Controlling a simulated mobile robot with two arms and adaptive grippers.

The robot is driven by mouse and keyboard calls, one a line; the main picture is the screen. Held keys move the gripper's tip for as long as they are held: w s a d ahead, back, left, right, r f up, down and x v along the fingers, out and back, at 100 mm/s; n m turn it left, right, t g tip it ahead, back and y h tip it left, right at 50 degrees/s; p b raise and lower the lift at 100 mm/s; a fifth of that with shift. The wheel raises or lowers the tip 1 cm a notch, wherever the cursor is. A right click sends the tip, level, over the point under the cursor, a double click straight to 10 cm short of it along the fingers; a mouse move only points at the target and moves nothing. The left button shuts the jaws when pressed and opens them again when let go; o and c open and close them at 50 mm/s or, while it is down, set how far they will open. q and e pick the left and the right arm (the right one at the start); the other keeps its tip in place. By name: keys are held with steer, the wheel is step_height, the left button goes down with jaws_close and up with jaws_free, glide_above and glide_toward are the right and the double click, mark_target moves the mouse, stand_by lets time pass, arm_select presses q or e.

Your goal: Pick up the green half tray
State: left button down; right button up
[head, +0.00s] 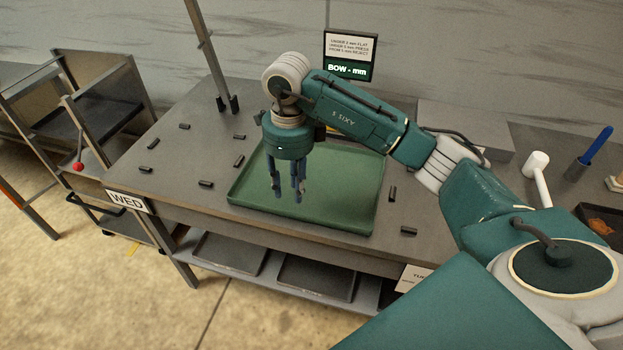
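The green half tray (340,205) lies flat on the grey workbench, with its low rim showing around a bare floor. My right gripper (298,196) points straight down over the left part of the tray. Its blue-grey fingers hang over the tray floor, and nothing shows between them. The fingers overlap in this view, so their spacing is hard to judge, and I cannot tell whether the tips touch the tray. My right arm hides part of the tray's far side. My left gripper is out of view.
Several small black blocks (205,183) stand on the workbench (185,160) around the tray. A white mallet (536,165) and a blue-handled tool (596,146) are at the right. A sign (349,57) stands behind. A shelf with dark trays (231,252) is below. A cart (100,100) stands left.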

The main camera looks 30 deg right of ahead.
steer(key=p, duration=0.1)
glide_above(294, 214)
steer(key=f, duration=0.5)
steer(key=shift+s+d, duration=0.15)
steer(key=shift+s, duration=0.1)
step_height(294, 214, down, 5)
steer(key=p, duration=0.3)
steer(key=shift+w+r, duration=0.1)
steer(key=shift+f, duration=0.35)
jaws_close()
steer(key=shift+w+r, duration=0.1)
steer(key=shift+w, duration=0.05)
